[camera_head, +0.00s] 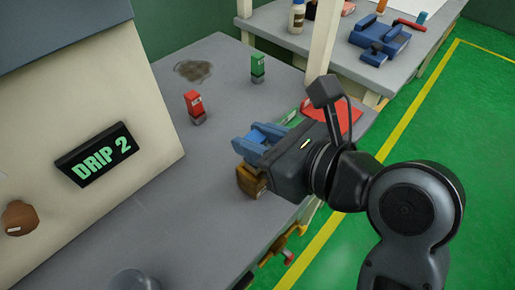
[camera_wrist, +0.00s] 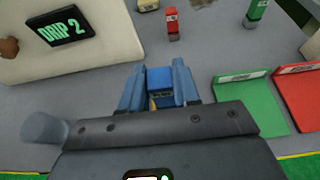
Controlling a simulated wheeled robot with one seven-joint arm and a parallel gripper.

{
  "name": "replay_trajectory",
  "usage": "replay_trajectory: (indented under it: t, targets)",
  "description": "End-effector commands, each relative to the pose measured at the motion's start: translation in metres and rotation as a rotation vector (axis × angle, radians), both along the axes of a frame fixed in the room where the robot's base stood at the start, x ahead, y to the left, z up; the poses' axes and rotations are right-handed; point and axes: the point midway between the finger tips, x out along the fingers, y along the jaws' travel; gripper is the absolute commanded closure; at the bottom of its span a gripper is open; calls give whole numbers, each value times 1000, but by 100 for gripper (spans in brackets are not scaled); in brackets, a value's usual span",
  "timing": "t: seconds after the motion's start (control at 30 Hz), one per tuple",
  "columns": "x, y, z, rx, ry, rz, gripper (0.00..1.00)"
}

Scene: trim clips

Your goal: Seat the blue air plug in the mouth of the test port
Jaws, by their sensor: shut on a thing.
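My gripper (camera_head: 253,143) is shut on a blue block, which I take to be the blue air plug (camera_wrist: 160,78). In the wrist view the plug sits between the two blue fingers of the gripper (camera_wrist: 157,88), and its lower part is hidden by the gripper body. In the head view the gripper is over the right part of the grey bench, and finger and plug are hard to tell apart. A brown block (camera_head: 249,183) shows just below the fingers; I cannot tell whether it is the test port, or whether the plug touches it.
A red plug-like piece (camera_head: 194,105) and a green one (camera_head: 257,68) stand on the grey bench (camera_head: 150,225). A green mat (camera_wrist: 248,108) and a red mat (camera_wrist: 301,92) lie at the right. A panel reading DRIP 2 (camera_head: 95,155) is at the left.

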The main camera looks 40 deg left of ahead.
Motion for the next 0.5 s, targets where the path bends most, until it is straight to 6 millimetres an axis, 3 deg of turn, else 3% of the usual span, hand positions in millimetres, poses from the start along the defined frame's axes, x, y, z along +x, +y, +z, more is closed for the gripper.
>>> replay_trajectory:
  t: [0.17,0.5]
  targets:
    - [-1,0,-26,-1,3,1,99]
    - [-1,0,-28,-1,1,1,99]
